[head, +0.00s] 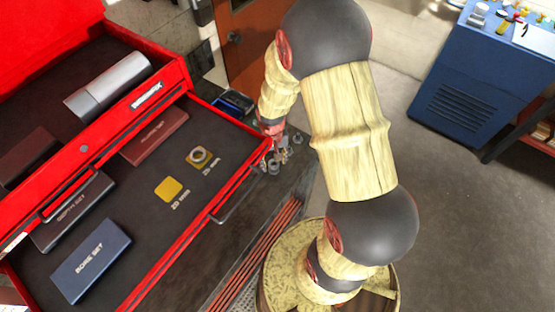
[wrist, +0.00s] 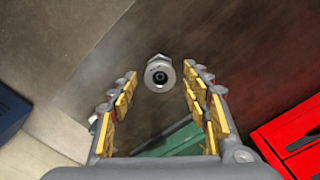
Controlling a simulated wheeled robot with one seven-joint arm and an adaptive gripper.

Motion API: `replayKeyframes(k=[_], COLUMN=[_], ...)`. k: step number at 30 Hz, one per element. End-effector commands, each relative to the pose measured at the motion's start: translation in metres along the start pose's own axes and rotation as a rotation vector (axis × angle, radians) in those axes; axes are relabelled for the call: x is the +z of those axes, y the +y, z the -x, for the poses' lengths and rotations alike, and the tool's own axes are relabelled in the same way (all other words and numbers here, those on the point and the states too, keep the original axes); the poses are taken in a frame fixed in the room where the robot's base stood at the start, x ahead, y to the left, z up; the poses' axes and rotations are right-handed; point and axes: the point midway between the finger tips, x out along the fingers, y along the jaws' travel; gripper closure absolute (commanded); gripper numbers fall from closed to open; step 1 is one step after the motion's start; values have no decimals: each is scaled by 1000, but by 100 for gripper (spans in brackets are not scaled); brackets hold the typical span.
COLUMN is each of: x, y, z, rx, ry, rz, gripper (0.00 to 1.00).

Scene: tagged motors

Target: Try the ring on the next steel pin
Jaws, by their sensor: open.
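My gripper (head: 274,132) reaches down beside the open drawer in the head view, over a cluster of small steel pieces (head: 274,166) on the dark bench top. In the wrist view my gripper (wrist: 160,98) is open, with yellow pads on both fingers. A steel piece (wrist: 160,74) with a hexagonal base and a dark round centre shows end-on between and beyond the fingertips, apart from both fingers. I cannot tell whether a ring sits on it. A round, ring-like metal piece (head: 199,155) lies on a yellow square in the drawer.
The red tool chest's open drawer (head: 136,207) is lined with dark foam. Copper-coloured rods (head: 262,250) lie beside the drawer. A blue cabinet (head: 485,80) stands at the right.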

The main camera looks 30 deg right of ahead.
Motion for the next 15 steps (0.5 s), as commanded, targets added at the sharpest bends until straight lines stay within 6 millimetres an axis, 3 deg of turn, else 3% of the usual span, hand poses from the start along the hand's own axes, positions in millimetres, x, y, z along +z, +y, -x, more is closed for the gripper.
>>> replayKeyframes(k=[10, 15], x=[0, -1], y=[0, 0], z=[0, 13], rx=[0, 0], ry=[0, 3], rz=[0, 0], gripper=[47, 47])
